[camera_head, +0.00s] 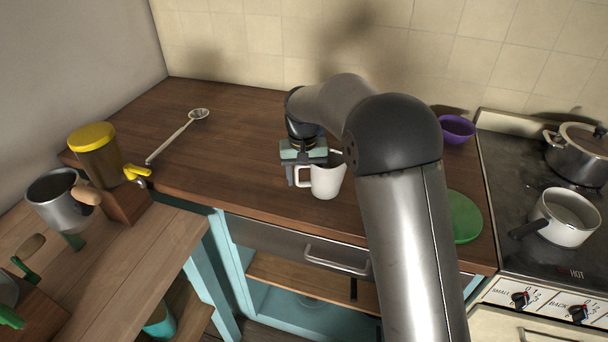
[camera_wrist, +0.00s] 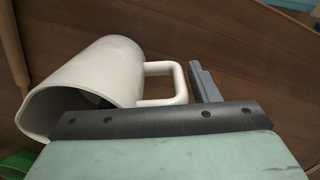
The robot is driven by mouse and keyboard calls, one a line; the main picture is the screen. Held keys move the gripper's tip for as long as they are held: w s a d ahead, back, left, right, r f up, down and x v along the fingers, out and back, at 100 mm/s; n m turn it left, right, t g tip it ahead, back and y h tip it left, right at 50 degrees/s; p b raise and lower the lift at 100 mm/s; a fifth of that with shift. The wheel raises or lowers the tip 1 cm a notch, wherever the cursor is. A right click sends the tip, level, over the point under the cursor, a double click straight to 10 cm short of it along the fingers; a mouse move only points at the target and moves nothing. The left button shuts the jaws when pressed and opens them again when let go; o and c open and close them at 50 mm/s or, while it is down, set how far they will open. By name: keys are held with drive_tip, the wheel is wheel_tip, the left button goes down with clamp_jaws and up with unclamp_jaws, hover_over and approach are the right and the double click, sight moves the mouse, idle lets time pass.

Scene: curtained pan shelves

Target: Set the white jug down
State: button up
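The white jug (camera_head: 328,181) stands upright on the brown wooden worktop, or very close above it; the head view does not settle which. Its handle points left. My gripper (camera_head: 305,162) is right at the jug, on the handle side. In the wrist view the jug (camera_wrist: 98,80) lies across the left, with its mouth toward the lower left. One grey finger (camera_wrist: 206,82) shows just right of the handle, with a thin gap. The handle loop looks empty. The other finger is hidden by the jug. The gripper appears open.
The worktop (camera_head: 240,135) is clear to the left, apart from a long-handled strainer (camera_head: 180,135). A purple bowl (camera_head: 457,129) and green plate (camera_head: 464,217) lie right of my arm. The stove (camera_head: 510,180) holds pots. A yellow-lidded canister (camera_head: 97,152) stands far left.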

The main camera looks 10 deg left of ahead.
drive_tip(key=shift+o, duration=1)
wheel_tip(320, 180, up, 17)
drive_tip(key=b, duration=0.1)
drive_tip(key=shift+a+r, duration=0.15)
drive_tip(key=shift+r, duration=0.05)
clamp_jaws()
idle(0.8)
drive_tip(key=shift+r, duration=0.1)
